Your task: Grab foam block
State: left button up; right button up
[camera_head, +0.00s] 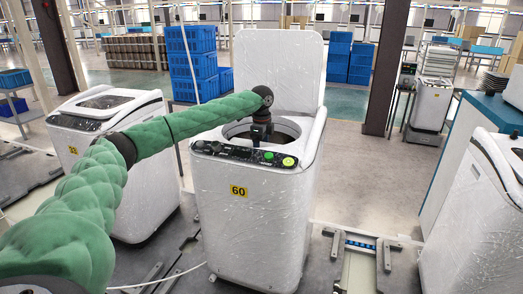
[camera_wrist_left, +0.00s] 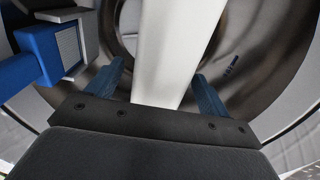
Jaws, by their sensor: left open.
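A washing machine marked 60 (camera_head: 245,220) stands in the middle of the head view with its lid (camera_head: 280,75) raised. My left arm, in a green sleeve, reaches over it, and my left gripper (camera_head: 262,135) points down into the round tub opening. In the left wrist view, a long white block (camera_wrist_left: 178,40), seemingly the foam block, stands inside the metal drum (camera_wrist_left: 240,70). The open blue fingers of my left gripper (camera_wrist_left: 160,78) are on either side of it, with gaps visible. The block's lower end is hidden behind the gripper body.
A blue part with a white piece (camera_wrist_left: 45,55) is at the left inside the wrist view. A control panel (camera_head: 245,153) edges the opening. Other washers stand left (camera_head: 110,120) and right (camera_head: 480,220). Blue crates (camera_head: 192,60) are stacked behind.

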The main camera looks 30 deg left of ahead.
pick_arm(q)
jog(key=c, duration=1.1)
jog(key=shift+o, duration=0.2)
